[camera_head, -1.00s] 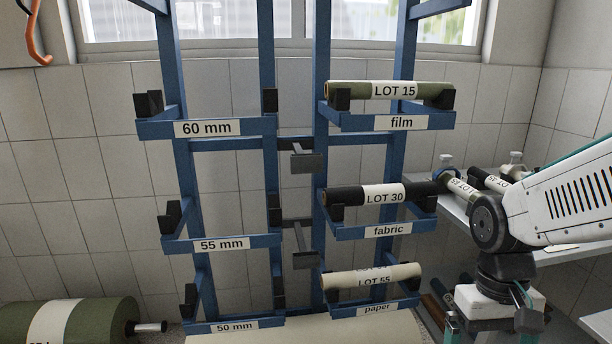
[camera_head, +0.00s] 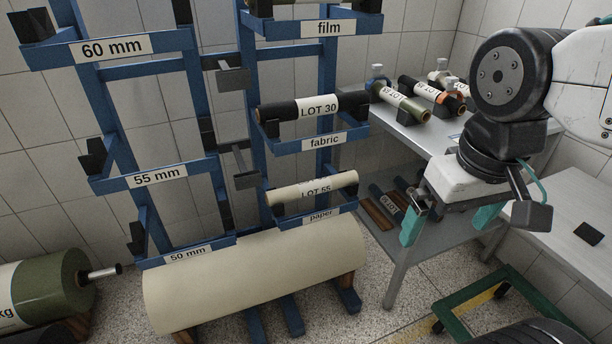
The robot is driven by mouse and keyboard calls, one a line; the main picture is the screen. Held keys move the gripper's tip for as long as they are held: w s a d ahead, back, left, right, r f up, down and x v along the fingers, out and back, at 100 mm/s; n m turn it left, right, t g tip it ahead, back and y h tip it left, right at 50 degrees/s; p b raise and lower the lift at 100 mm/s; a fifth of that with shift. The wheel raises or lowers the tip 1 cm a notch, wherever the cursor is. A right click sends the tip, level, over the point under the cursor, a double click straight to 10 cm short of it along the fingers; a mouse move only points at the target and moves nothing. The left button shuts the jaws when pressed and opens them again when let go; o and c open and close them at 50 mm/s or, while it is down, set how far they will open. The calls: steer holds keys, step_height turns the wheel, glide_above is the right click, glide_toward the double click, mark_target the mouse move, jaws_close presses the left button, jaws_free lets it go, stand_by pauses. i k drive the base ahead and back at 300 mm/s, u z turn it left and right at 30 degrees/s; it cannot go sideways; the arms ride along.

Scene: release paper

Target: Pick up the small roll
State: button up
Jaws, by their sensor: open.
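Several small rolls are in view, and I cannot tell which one the task means. On the rack, a black roll labelled LOT 30 (camera_head: 284,111) lies on the fabric bracket, and a cream roll labelled LOT 55 (camera_head: 284,196) lies on the paper bracket. On the grey table (camera_head: 417,141) lie an olive roll (camera_head: 399,100), a black roll with an orange end (camera_head: 431,94) and others partly hidden. My gripper (camera_head: 448,222), with teal fingers, is open and empty. In the picture it hangs in front of the table's lower shelf, below and right of the rack rolls.
The blue rack (camera_head: 188,70) stands at the left, with a large cream roll (camera_head: 255,275) at its foot. A big olive roll (camera_head: 45,285) is at lower left. Dark rolls (camera_head: 386,203) lie on the lower shelf. A green frame (camera_head: 462,312) stands at lower right.

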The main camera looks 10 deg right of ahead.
mark_target(307, 189)
steer(key=k, duration=0.6)
steer(key=u, duration=0.6)
steer(key=i, duration=1.15)
steer(key=z, duration=0.45)
steer(key=i, duration=0.5)
steer(key=z, duration=0.45)
